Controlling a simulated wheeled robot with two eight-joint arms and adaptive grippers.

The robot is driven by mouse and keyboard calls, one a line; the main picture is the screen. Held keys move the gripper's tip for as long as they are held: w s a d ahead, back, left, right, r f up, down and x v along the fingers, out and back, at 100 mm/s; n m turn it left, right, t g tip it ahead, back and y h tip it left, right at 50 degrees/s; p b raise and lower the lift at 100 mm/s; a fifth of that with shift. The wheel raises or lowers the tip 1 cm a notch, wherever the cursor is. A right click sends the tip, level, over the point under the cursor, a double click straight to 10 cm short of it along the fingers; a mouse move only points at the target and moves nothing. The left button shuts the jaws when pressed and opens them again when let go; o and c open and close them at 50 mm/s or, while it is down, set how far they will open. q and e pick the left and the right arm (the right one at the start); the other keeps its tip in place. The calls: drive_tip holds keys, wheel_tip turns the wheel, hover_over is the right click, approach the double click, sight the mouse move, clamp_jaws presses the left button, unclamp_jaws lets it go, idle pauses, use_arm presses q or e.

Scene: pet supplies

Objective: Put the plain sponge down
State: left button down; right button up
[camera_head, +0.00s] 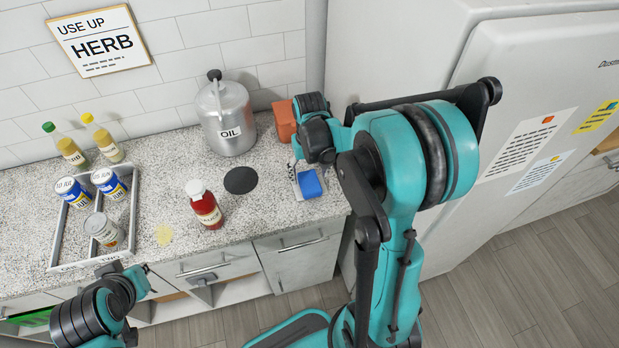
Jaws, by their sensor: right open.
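A blue block (310,184) that looks like a sponge lies on a small pale grey lettered mat or tray (296,168) near the counter's right end. I cannot tell for sure that it is the plain sponge. An orange-brown block (283,120) stands behind it by the wall, partly hidden by my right arm. My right gripper (302,150) is open, just behind the blue block and beside the orange-brown one; its fingertips are mostly hidden. My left gripper (130,276) is low at the front edge of the counter, far from both blocks, and its fingers are unclear.
A metal oil can (228,118), a dark round mat (240,180) and a red sauce bottle (205,205) stand left of the blocks. A divided tray (60,238) holds several cans. A fridge (540,80) bounds the right side.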

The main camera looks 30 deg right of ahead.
sight(310, 181)
wheel_tip(310, 181, up, 7)
drive_tip(key=p, duration=0.2)
drive_tip(key=s+a+r+n+t, duration=0.2)
drive_tip(key=s+a+r+t, duration=0.4)
drive_tip(key=s+a, duration=0.4)
drive_tip(key=shift+s+a+r+n+t, duration=0.15)
drive_tip(key=shift+s+a+n+t, duration=0.15)
drive_tip(key=shift+s+t, duration=0.25)
wheel_tip(310, 181, down, 7)
drive_tip(key=b, duration=0.7)
